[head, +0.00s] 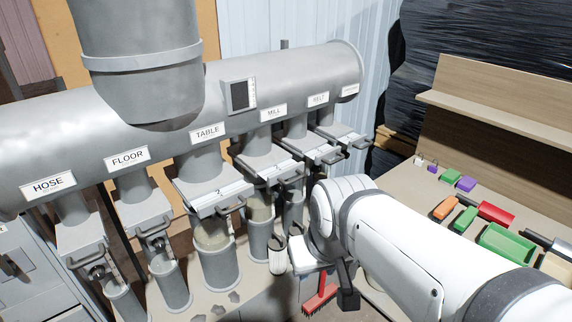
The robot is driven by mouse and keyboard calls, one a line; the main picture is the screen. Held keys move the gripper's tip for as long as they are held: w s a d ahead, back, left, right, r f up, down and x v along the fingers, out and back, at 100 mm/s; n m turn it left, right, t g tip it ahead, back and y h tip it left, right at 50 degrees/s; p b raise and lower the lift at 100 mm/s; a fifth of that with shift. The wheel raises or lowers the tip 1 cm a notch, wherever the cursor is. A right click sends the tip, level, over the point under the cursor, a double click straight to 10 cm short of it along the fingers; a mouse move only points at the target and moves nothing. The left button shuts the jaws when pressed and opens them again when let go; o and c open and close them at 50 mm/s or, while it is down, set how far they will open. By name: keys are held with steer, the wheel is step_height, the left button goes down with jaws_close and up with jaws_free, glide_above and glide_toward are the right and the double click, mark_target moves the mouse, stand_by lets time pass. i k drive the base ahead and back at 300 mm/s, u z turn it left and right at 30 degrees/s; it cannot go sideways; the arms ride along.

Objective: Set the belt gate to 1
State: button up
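The belt gate (308,148) is a flat grey slide plate under the "BELT" label (318,99) on the big grey duct. Its bar handle (333,157) sticks out at the front right. Small marks on the plate are too small to read, so I cannot tell its setting. My gripper (346,290) shows only in part, as dark pieces below my white wrist, low and in front of the belt pipe. It is apart from the belt gate handle in the picture. My wrist and arm hide most of it, and I cannot see whether its fingers are open.
Similar gates sit under the "MILL" (274,112), "TABLE" (207,132), "FLOOR" (127,156) and "HOSE" (48,185) labels, their handles projecting forward. Another gate (341,136) is right of belt. A red brush (319,300) is below my wrist. A bench (468,205) with coloured trays stands right.

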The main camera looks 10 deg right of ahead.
mark_target(322, 154)
steer(key=z, duration=0.1)
steer(key=i, duration=0.5)
steer(key=z, duration=0.4)
steer(key=k, duration=0.5)
steer(key=z, duration=0.7)
steer(key=i, duration=1)
steer(key=u, duration=0.45)
